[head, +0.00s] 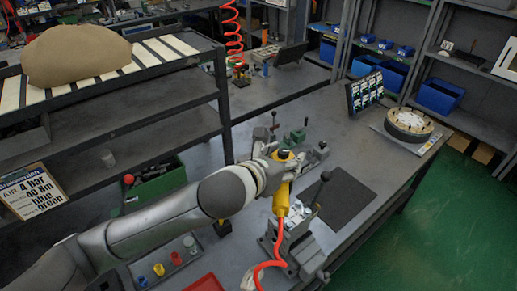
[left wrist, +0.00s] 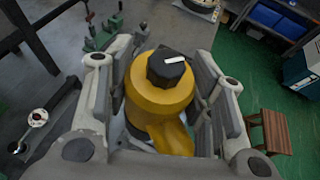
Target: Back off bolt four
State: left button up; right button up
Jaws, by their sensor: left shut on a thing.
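My left gripper (head: 277,170) is shut on a yellow power tool (head: 281,198), which it holds upright over the bench. In the left wrist view the yellow tool (left wrist: 158,102) sits between both fingers, its black hexagonal end cap with a white mark facing the camera. An orange-red hose (head: 262,268) runs from the tool toward the front. A grey metal block in a clamp or fixture (head: 297,247) stands below the tool. I cannot tell whether the tool touches it; the tool's tip and bolt four cannot be made out. My right gripper is not in view.
A black mat (head: 345,198) lies right of the fixture. A green-and-grey vise (head: 310,150) stands behind. A round flange on a plate (head: 409,123) and a dark display panel (head: 365,92) are farther back. A lever with a dark knob (head: 324,178) rises beside the fixture.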

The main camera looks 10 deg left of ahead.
pick_arm(q)
jog(key=shift+d+r, duration=0.35)
jog(key=shift+d, duration=0.15)
jog(key=shift+r+p, duration=0.1)
jog(key=shift+p, duration=0.45)
jog(key=shift+a+f+b, duration=0.1)
jog(key=shift+f+b, duration=0.85)
jog(key=shift+f, duration=0.9)
jog(key=shift+f+b, duration=0.3)
jog(key=shift+f, duration=0.35)
jog(key=shift+s+p, duration=0.1)
jog(key=shift+p, duration=0.35)
jog(key=shift+p, duration=0.4)
